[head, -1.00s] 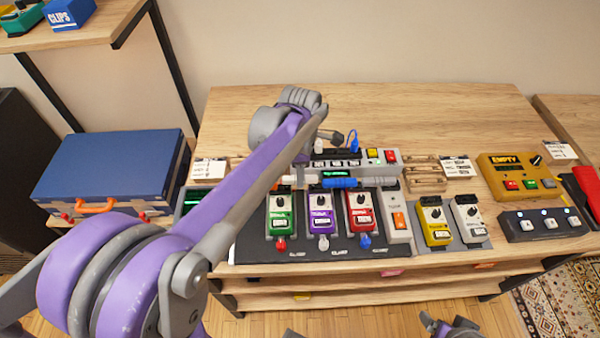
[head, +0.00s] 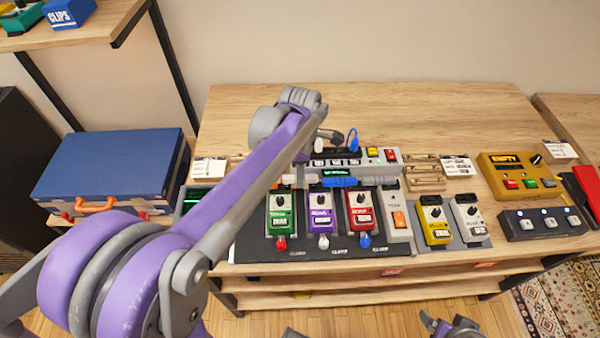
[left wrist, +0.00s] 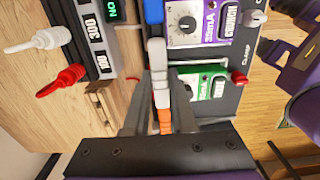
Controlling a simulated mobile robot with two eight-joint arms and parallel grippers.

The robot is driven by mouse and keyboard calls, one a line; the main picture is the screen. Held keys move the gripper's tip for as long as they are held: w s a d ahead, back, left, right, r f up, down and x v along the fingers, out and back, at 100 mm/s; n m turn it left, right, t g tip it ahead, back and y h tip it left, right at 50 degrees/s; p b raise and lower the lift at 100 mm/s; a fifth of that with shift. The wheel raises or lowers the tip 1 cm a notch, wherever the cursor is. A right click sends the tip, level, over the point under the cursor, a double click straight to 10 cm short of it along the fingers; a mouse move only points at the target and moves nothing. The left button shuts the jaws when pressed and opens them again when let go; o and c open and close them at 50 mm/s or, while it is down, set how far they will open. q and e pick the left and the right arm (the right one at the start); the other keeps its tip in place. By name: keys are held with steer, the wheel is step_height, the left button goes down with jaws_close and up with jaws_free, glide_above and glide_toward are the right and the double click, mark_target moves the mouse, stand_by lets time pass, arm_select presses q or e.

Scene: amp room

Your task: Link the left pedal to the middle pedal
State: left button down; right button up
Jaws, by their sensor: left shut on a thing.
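The left pedal is green (head: 280,213). The middle pedal is purple (head: 321,212), with a red pedal (head: 361,210) to its right. My left gripper (head: 287,181) is above the back edge of the green pedal, partly hidden by my arm. In the left wrist view it is shut on a slim white link piece (left wrist: 158,60) with an orange end (left wrist: 165,120). That piece lies along the pedals' back edges and reaches a blue link (head: 339,182) behind the purple and red pedals. I cannot tell whether its plugs are seated. Grey parts of mine at the bottom edge may include my right gripper (head: 452,326).
A power strip (head: 385,157) with a blue plug (head: 352,140) stands close behind the pedals. Yellow (head: 435,222) and grey (head: 469,218) pedals stand to the right. A blue case (head: 110,165) is at the left. The table's back is clear.

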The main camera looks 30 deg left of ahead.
arm_select(q)
steer(key=shift+f+b, duration=0.5)
steer(key=shift+f, duration=0.45)
stand_by(1.1)
steer(key=shift+c, duration=1.3)
jaws_free()
steer(key=shift+r, duration=0.15)
steer(key=shift+r+p, duration=2.25)
steer(key=shift+r, duration=1.2)
